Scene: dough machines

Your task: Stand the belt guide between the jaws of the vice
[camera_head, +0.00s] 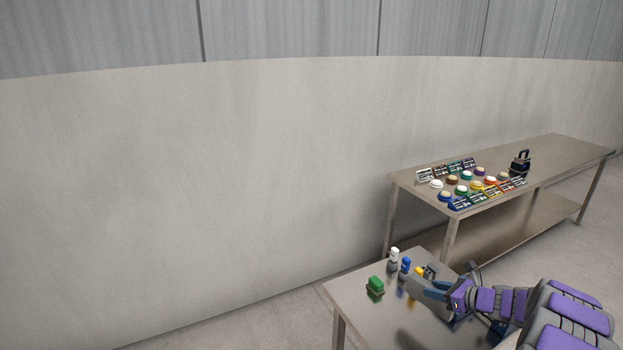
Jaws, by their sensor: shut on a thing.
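My gripper (426,289) reaches in from the right, low over the near steel table (362,312). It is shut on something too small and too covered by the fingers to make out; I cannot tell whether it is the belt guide. A small yellow piece (419,272) and a grey block (431,270) show just behind the fingers. I cannot tell for sure which thing is the vice, and no jaws can be made out at this size.
A long table (565,150) behind holds several coloured round pieces, label racks and a dark handled object (520,164). A wall (200,190) runs behind.

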